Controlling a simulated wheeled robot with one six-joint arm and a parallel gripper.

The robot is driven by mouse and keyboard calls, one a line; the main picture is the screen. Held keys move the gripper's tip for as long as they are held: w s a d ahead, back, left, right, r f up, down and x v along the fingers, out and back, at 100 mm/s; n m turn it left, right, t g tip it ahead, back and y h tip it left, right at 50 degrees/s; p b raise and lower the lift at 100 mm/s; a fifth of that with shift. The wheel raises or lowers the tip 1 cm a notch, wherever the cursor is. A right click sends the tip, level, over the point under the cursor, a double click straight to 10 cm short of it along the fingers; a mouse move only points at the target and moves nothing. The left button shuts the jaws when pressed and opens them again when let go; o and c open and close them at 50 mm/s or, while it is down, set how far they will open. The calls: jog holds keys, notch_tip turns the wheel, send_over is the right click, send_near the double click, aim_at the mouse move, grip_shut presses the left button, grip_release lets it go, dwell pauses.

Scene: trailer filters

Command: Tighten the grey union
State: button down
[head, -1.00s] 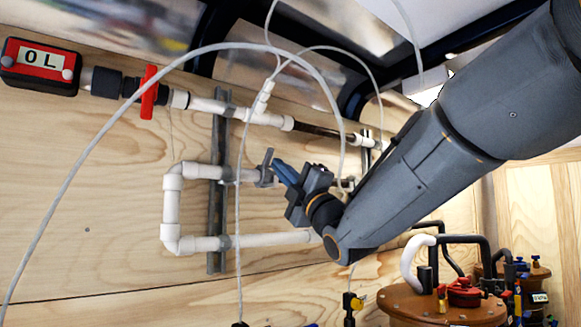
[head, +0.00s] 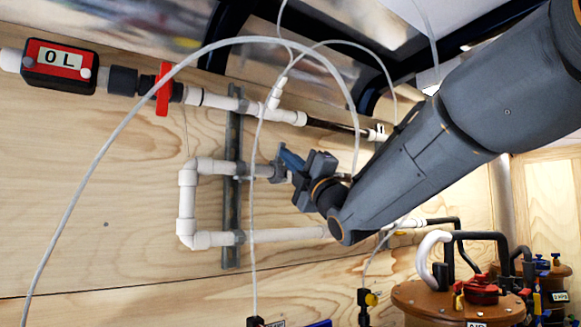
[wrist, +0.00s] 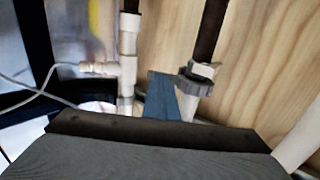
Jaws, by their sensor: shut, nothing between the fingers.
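The grey union (head: 278,168) sits on the white pipe in the middle of the head view, just right of the upright grey strut. In the wrist view the grey union (wrist: 196,84) is a ribbed grey ring between a dark pipe and a white pipe end. My gripper (head: 290,158) has its blue fingers shut and empty, with the tips close beside the union. In the wrist view the fingers of my gripper (wrist: 161,95) lie just left of the union. I cannot tell whether they touch it. My wrist hides the pipe right of the union.
A red-handled valve (head: 163,88) and a red meter box (head: 60,67) are on the upper pipe. A thin clear hose (head: 120,122) loops in front of the piping. A brown tank (head: 430,302) with fittings stands at lower right.

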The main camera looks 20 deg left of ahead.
jog(key=shift+s+d+r+b, duration=0.15)
jog(key=shift+r+b, duration=0.55)
jog(key=shift+b, duration=0.5)
jog(key=shift+r, duration=0.15)
jog(key=b+v, duration=0.8)
jog(key=v, duration=0.6)
jog(key=shift+s+d, duration=0.15)
jog(key=shift+d, duration=0.15)
